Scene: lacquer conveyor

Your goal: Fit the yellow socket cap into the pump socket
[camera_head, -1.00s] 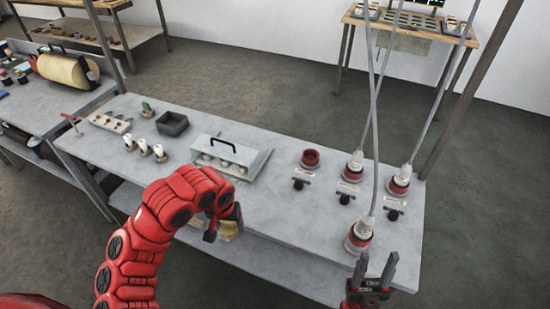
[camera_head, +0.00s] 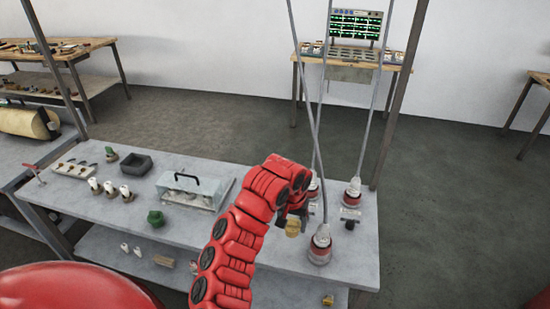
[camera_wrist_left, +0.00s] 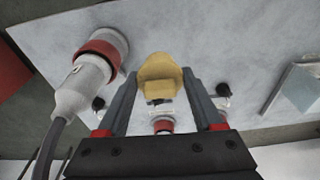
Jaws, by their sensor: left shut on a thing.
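My left gripper (camera_head: 292,217) is shut on the yellow socket cap (camera_head: 293,229) and holds it over the right part of the grey bench, left of the front red-and-white plug (camera_head: 319,246). In the left wrist view the yellow cap (camera_wrist_left: 159,75) sits between the two grey fingertips of the left gripper (camera_wrist_left: 160,85). A red-ringed fitting (camera_wrist_left: 162,125) shows partly behind the gripper; I cannot tell whether it is the pump socket. In the head view my left arm hides the bench spot where an open red socket stood earlier. My right gripper is out of view.
Corded plugs, one at the back right (camera_head: 351,193), stand close to the gripper, with cables rising. Bench posts rise at both sides.

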